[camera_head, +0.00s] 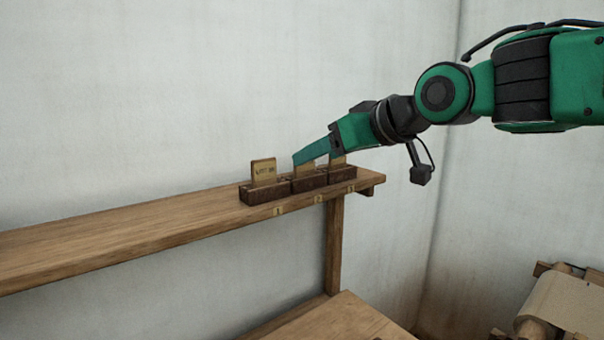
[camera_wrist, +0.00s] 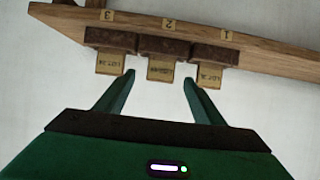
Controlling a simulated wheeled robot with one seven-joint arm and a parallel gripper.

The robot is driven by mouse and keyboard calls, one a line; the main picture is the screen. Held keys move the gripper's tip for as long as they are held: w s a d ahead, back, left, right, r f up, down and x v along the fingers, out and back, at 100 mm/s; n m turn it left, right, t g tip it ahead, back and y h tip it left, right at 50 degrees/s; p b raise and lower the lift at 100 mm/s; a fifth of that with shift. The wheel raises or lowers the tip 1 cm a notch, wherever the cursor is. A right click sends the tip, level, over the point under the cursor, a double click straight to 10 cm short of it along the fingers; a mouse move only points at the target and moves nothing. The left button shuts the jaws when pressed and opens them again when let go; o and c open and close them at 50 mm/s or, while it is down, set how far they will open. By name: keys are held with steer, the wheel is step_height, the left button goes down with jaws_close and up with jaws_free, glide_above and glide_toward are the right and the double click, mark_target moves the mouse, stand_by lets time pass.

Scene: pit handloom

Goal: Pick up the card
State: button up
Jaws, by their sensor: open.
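Three tan cards stand upright in dark wooden holders numbered 1, 2 and 3 on a shelf. The card in holder 1 (camera_head: 263,171) shows clearly in the head view, with writing I cannot read surely. The card in holder 2 (camera_wrist: 160,69) is in the middle of the wrist view. The card in holder 3 (camera_wrist: 109,62) is at its left, and card 1 also shows there (camera_wrist: 209,75). My gripper (camera_wrist: 158,76) is open and empty, its fingertips on either side of card 2 in the picture. In the head view, my fingers partly hide cards 2 and 3. I cannot tell whether they touch anything.
The wooden shelf (camera_head: 130,222) is bare to the left of the holders. A pale wall stands close behind it. A lower wooden surface (camera_head: 345,318) is below, and a cloth roll (camera_head: 560,303) on a wooden frame is at the lower right.

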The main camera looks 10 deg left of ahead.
mark_target(304, 170)
steer(key=shift+x, duration=3.35)
steer(key=c, duration=1.1)
